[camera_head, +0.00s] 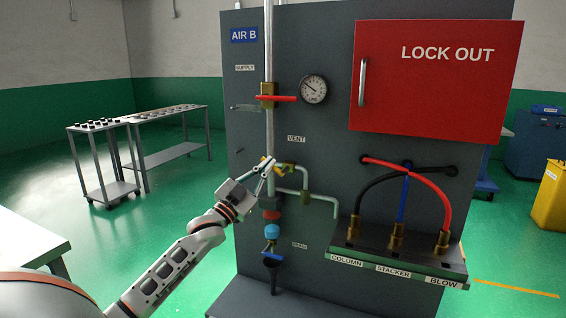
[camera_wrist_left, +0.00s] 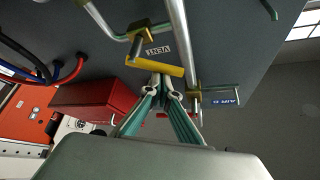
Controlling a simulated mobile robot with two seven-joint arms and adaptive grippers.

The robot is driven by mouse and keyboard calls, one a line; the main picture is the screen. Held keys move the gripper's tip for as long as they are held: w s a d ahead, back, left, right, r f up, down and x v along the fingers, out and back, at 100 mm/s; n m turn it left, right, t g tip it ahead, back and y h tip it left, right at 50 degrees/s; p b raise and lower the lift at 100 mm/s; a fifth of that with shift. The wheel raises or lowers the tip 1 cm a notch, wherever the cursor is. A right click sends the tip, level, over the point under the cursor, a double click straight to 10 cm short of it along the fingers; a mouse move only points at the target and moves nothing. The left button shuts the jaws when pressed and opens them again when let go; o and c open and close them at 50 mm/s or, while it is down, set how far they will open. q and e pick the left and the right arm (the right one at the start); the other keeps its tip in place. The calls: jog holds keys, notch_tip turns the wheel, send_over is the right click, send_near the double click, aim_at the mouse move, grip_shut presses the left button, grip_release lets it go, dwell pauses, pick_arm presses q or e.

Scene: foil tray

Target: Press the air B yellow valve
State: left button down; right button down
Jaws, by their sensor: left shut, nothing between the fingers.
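The AIR B panel (camera_head: 330,215) is a grey upright board with a blue AIR B sign (camera_head: 244,35). The yellow valve handle (camera_wrist_left: 155,66) is a short bar under the VENT label (camera_wrist_left: 158,50); in the head view my gripper partly covers it. My left gripper (camera_head: 268,168) is shut and empty, in front of the pipes below the VENT label. In the left wrist view its fingertips (camera_wrist_left: 161,82) come right up to the yellow handle. I cannot tell whether they touch it. My right gripper is in neither view.
A red-handled supply valve (camera_head: 276,98) and a gauge (camera_head: 313,88) sit above. A blue filter bowl (camera_head: 272,231) hangs below. A red LOCK OUT box (camera_head: 435,95) and hose fittings (camera_head: 397,237) are at the right.

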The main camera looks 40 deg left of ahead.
pick_arm(q)
jog(key=n+y+p, duration=0.1)
jog(key=n+y, duration=0.1)
jog(key=f+n+y+p, duration=0.1)
jog(key=n+y, duration=0.1)
jog(key=n, duration=0.1)
jog(key=a+f+n+y+p, duration=0.1)
jog(key=n, duration=0.2)
jog(key=shift+s+y, duration=0.1)
jog(key=shift+y, duration=0.3)
jog(key=shift+f, duration=0.2)
